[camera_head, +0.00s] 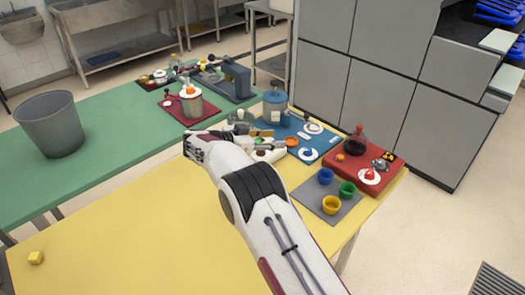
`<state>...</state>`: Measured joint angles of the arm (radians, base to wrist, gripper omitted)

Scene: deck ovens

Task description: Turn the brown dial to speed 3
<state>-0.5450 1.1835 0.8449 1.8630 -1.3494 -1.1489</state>
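I cannot make out a brown dial for certain. A small orange-brown round part (291,141) sits on the blue board (318,128), close to the end of my arm. My gripper (272,148) appears to be at the near left side of that board, small and partly hidden among the arm's wrist parts. Whether its fingers are open, or touch anything, does not show. A blue knob (307,153) on a white plate is on the same board. A red knob (370,175) on a white plate is on the red board (388,159). No speed marks are readable.
Blue, green and yellow cups (331,204) are on a grey mat. More equipment stands on the green table (130,150). The yellow table's left part (120,235) is mostly clear.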

